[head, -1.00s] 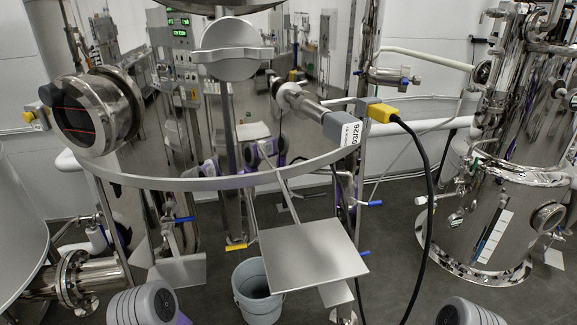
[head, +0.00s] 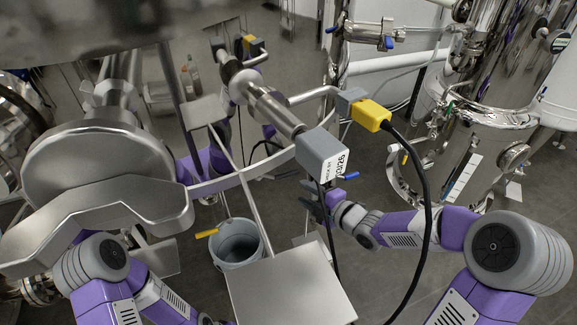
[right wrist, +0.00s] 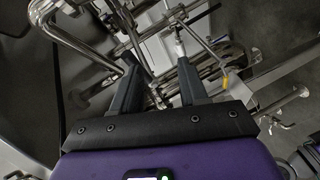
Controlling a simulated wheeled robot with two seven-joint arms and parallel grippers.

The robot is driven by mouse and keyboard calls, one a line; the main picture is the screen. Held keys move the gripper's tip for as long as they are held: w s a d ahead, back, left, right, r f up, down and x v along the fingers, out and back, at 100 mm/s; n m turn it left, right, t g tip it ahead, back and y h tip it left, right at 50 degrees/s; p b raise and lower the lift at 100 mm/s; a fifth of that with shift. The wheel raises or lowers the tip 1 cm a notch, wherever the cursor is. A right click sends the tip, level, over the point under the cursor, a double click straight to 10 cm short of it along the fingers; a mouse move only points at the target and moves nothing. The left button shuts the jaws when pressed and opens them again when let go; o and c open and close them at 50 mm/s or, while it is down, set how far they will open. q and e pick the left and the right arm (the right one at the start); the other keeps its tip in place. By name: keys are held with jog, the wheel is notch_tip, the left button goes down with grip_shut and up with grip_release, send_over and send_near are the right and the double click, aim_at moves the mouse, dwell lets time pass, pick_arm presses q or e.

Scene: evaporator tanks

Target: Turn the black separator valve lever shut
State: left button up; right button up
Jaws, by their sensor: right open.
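My right gripper (head: 316,203) is in the head view right of centre, just below the grey labelled box and close to a blue lever (head: 348,177). In the right wrist view its two dark fingers (right wrist: 157,62) are spread apart with nothing held, over steel pipes. A yellow lever (right wrist: 224,82) lies right of the fingers there. I cannot make out the black separator valve lever with certainty in either view. My left arm shows at the lower left of the head view, but its gripper does not.
A grey bucket (head: 238,246) stands on the floor, with a flat metal plate (head: 292,292) in front. A black cable (head: 424,200) hangs from a yellow connector (head: 371,116). The grey labelled box (head: 322,153) sits above my right gripper. A steel vessel (head: 462,165) stands at right.

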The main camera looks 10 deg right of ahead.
aim_at(291, 175)
jog(key=w+a+n, duration=0.1)
jog(key=w, duration=0.1)
jog(key=w+a+r+n, duration=0.1)
jog(key=w, duration=0.1)
jog(key=w+a+r+n+y, duration=0.1)
jog(key=w+a, duration=0.1)
jog(key=shift+w+a+r+b, duration=0.1)
jog(key=shift+w+r+b, duration=0.05)
jog(key=shift+b, duration=0.2)
grip_shut()
